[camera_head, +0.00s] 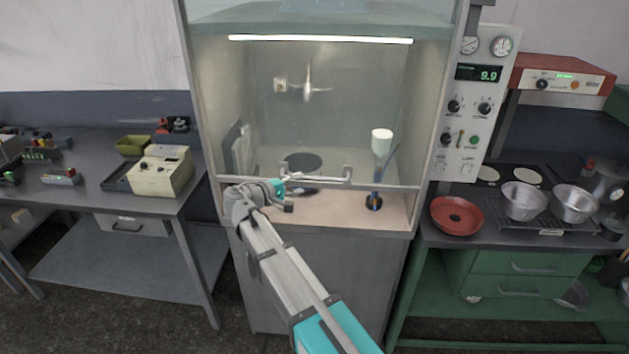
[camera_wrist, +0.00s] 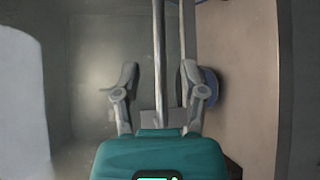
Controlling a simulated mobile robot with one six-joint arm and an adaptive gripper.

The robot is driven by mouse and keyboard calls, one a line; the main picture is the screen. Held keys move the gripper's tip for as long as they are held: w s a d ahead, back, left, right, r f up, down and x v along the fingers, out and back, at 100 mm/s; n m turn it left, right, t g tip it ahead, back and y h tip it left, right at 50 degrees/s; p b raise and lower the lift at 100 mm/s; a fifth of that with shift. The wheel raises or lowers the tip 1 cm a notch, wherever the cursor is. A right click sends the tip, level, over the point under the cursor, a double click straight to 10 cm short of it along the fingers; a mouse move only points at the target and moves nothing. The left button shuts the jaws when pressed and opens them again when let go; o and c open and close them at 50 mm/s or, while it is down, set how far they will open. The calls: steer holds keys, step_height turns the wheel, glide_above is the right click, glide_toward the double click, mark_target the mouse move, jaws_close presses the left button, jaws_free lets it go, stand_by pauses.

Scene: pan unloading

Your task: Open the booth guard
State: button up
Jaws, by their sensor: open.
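The booth guard (camera_head: 345,110) is a clear pane across the front of the booth. Its lower edge is a pale rail, with the counter showing below it. A metal bar handle (camera_head: 318,180) is mounted near that rail. My gripper (camera_head: 287,187) is at the left part of the handle. I cannot tell whether the fingers touch either bar.
Inside the booth are a dark round plate (camera_head: 303,162) and a stand with a white-topped vessel (camera_head: 381,150). A control panel (camera_head: 478,105) is on the right. A bench with a beige device (camera_head: 160,172) is left; a red pan (camera_head: 457,215) and metal pots (camera_head: 523,201) are right.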

mark_target(312, 179)
steer(key=shift+b+x, duration=0.35)
steer(key=shift+x, duration=2.95)
jaws_close()
